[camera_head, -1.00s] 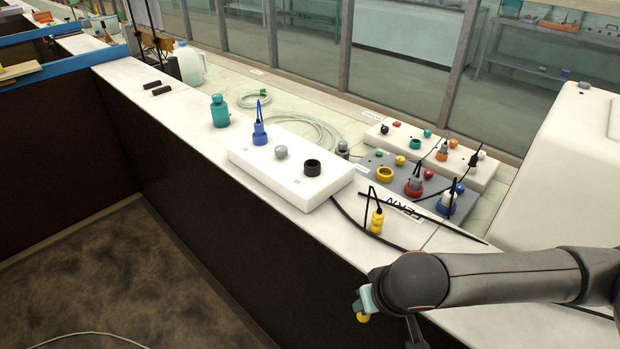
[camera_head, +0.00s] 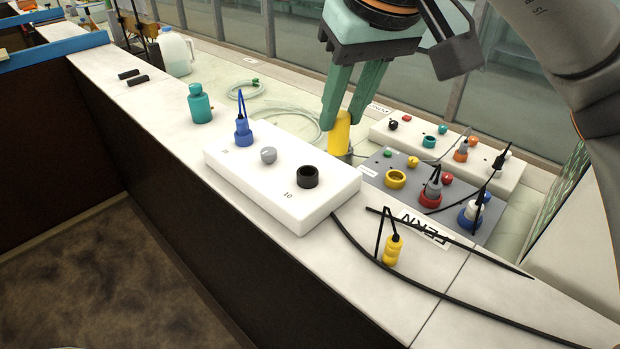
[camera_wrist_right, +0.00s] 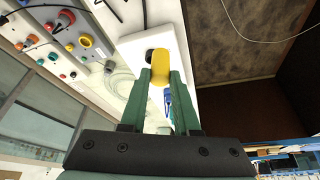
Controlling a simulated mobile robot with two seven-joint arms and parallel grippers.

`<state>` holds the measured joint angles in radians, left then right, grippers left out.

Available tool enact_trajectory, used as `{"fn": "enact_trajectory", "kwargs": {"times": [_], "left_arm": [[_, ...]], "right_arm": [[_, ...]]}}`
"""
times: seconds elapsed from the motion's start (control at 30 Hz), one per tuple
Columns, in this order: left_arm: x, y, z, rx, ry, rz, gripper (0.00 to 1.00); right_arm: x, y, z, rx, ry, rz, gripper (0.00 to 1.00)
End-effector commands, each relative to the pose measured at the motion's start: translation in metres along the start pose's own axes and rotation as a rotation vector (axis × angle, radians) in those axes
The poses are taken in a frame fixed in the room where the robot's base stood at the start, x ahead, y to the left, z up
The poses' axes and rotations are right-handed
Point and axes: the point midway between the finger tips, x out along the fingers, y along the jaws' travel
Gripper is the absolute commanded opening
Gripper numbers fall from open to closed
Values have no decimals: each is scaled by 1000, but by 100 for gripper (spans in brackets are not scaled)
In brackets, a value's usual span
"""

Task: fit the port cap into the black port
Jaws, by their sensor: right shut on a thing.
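My right gripper (camera_head: 347,95) is shut on a yellow piece that looks like the port cap (camera_head: 339,133). It points down in the air, behind and to the right of the port in the head view. The black port (camera_head: 308,176) is a short, dark, open ring on top of the white box (camera_head: 330,199), and nothing is in it. In the right wrist view the cap (camera_wrist_right: 160,70) sits between the green fingers (camera_wrist_right: 160,98) and partly covers the dark port (camera_wrist_right: 149,56). My left gripper is not in view.
A blue plug (camera_head: 243,131) and a grey knob (camera_head: 268,155) stand on the white box. A grey panel (camera_head: 375,168) with coloured fittings lies to the right. A yellow plug (camera_head: 392,250) and black cable (camera_head: 420,288) lie in front. A teal bottle (camera_head: 199,104) stands left.

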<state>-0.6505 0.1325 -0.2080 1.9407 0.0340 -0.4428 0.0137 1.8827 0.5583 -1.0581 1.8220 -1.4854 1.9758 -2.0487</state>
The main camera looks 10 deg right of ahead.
Motion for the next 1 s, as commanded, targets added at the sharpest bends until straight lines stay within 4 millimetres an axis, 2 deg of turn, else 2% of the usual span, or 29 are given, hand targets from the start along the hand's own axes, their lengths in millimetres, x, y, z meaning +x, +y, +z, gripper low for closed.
{"fn": "enact_trajectory", "kwargs": {"times": [0.03,0.3,0.47,0.7,0.8,1.0], "left_arm": [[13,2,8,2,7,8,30],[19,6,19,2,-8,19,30],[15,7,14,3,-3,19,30],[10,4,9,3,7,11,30],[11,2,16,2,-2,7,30],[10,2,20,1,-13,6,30]], "right_arm": [[17,0,7,0,2,0,0],[34,1,8,2,1,-1,0],[57,5,-15,6,-4,-1,0],[104,13,-59,5,-3,1,0],[131,15,-64,2,-2,1,0],[159,17,-74,2,1,0,0]]}}
